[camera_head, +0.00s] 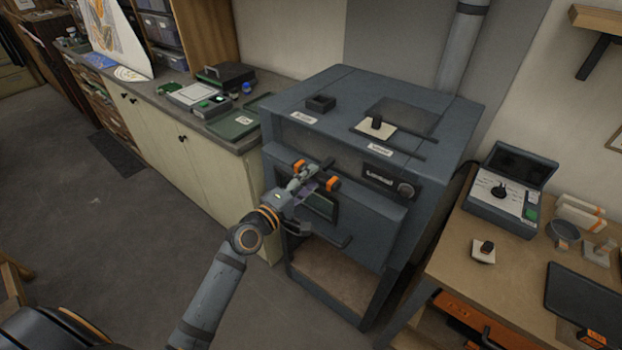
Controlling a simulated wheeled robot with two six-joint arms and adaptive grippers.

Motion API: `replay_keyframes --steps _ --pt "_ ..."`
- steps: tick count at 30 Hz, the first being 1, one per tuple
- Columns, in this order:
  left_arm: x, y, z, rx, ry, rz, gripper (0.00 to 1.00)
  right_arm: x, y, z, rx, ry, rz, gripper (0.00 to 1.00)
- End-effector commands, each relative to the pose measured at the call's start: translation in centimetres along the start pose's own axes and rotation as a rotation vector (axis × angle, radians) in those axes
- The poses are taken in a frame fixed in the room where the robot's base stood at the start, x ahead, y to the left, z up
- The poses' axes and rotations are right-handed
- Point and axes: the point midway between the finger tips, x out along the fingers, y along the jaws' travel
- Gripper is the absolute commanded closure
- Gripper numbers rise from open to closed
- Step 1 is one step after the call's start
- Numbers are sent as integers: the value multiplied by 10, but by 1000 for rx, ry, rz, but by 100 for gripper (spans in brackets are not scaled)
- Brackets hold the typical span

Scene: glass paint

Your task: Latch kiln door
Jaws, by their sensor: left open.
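The kiln (408,104) is a dark blue-grey box on a stand in the middle of the view, with a flue pipe behind it. Its front door (372,232) has a small window (321,207) and a dark handle bar (345,241) low down. A labelled panel with a round knob (405,189) sits on the upper front. My left gripper (317,172) is open in front of the kiln's front face, its orange-tipped fingers toward the upper front. It covers part of the door and the latch area. I cannot tell whether it touches the kiln. My right gripper is not in view.
A counter (165,98) with trays and a small device runs along the left wall. A wooden table (462,226) at the right holds a control box (505,200), a small dish and a dark tray (585,303).

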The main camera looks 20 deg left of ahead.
Motion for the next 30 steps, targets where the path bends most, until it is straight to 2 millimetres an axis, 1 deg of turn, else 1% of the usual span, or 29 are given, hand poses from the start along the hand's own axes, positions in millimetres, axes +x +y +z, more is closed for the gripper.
replay_keyframes --steps 1,4,11,14,21,30 --pt "5 1 0 -2 0 1 55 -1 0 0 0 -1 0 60" --pt "10 0 1 -1 -1 0 55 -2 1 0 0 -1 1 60" --pt "10 0 0 1 -1 -1 55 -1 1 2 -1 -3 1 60" --pt "10 0 0 0 -1 -1 67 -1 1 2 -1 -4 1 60" --pt "10 0 0 0 -1 -1 100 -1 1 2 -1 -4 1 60" --pt "10 0 0 0 -1 -1 100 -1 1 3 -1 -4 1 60"
